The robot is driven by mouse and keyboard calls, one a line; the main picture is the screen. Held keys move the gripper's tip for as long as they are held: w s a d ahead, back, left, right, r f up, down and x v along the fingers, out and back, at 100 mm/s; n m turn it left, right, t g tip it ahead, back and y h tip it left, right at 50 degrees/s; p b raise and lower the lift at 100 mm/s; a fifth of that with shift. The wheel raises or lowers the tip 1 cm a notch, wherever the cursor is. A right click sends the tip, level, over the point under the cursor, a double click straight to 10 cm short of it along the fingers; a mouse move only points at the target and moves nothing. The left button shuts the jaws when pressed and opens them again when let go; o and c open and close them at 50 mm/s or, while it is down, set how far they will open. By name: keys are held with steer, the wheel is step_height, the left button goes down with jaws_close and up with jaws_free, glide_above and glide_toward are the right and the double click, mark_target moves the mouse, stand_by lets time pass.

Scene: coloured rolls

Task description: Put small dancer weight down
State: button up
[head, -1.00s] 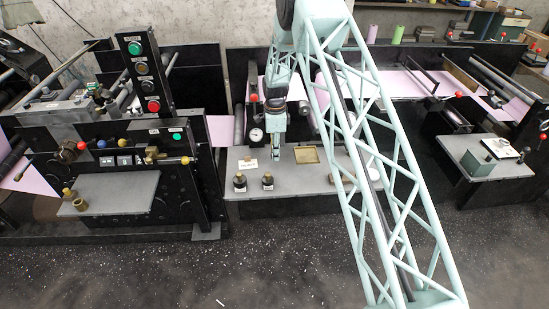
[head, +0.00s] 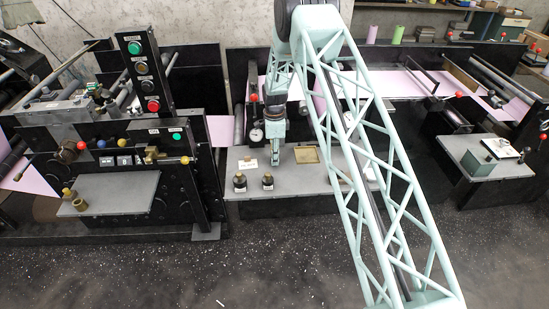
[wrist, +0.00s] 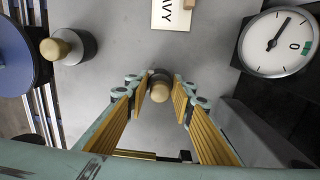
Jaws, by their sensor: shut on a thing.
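My gripper (wrist: 160,92) is shut on a small dark weight with a tan knob (wrist: 161,92), pinched between the fingertips in the wrist view. In the head view my gripper (head: 275,160) points down low over the grey shelf (head: 290,180) of the middle machine. The held weight is too small there to make out clearly. I cannot tell whether its base touches the shelf.
A white card (wrist: 172,14) lies ahead, partly lettered "AVY". A dial gauge (wrist: 279,43) is close on the right. A brass-coloured plate (head: 306,155) lies right of my gripper.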

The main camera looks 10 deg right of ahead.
steer(key=shift+f, duration=0.15)
steer(key=o, duration=1)
steer(key=shift+r+p, duration=0.3)
steer(key=shift+r, duration=5.85)
steer(key=shift+r, duration=0.1)
